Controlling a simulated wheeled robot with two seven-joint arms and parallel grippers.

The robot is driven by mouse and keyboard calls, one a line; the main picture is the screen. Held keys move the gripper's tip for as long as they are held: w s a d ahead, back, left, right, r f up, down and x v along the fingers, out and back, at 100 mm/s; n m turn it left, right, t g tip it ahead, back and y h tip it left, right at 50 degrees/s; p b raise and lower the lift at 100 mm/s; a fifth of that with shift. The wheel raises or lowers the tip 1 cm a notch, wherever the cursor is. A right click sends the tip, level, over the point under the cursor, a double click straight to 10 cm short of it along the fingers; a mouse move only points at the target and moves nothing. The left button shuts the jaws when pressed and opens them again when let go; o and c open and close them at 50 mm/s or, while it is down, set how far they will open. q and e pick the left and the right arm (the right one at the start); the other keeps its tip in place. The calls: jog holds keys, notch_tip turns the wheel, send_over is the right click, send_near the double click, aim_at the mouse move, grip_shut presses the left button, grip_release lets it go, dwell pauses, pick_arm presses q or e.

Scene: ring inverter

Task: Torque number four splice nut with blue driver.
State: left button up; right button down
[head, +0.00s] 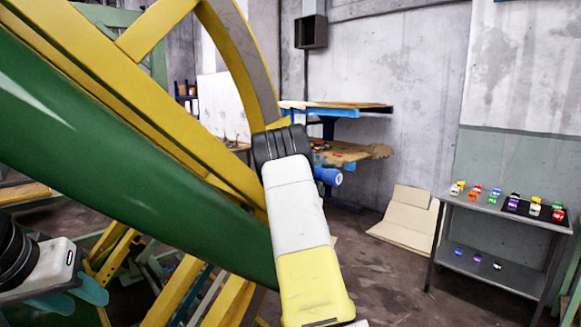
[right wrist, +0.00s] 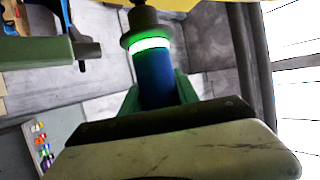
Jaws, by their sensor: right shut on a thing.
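In the right wrist view, my right gripper (right wrist: 158,92) is shut on the blue driver (right wrist: 155,75), which has a glowing green-white band near its top. The driver's dark tip (right wrist: 142,18) points up toward a yellow edge at the top of the picture. Whether it sits on a nut cannot be told, and no nut number is readable. In the head view, my right arm hides its gripper. A blue round-ended thing (head: 328,176) shows beside the black wrist; I cannot tell if it is the driver. My left gripper (head: 76,297) is at the lower left, its teal fingers apart and empty.
A large yellow and green frame (head: 110,150) with a curved yellow-grey rim (head: 240,60) fills the left and middle. A metal table (head: 500,212) with several small coloured items stands at the right.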

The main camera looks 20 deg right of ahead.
jog(key=shift+s+d, duration=0.3)
jog(key=shift+s, duration=0.35)
jog(key=shift+s+d, duration=0.25)
jog(key=shift+s, duration=0.45)
jog(key=shift+s+d, duration=0.3)
jog(key=shift+s, duration=0.35)
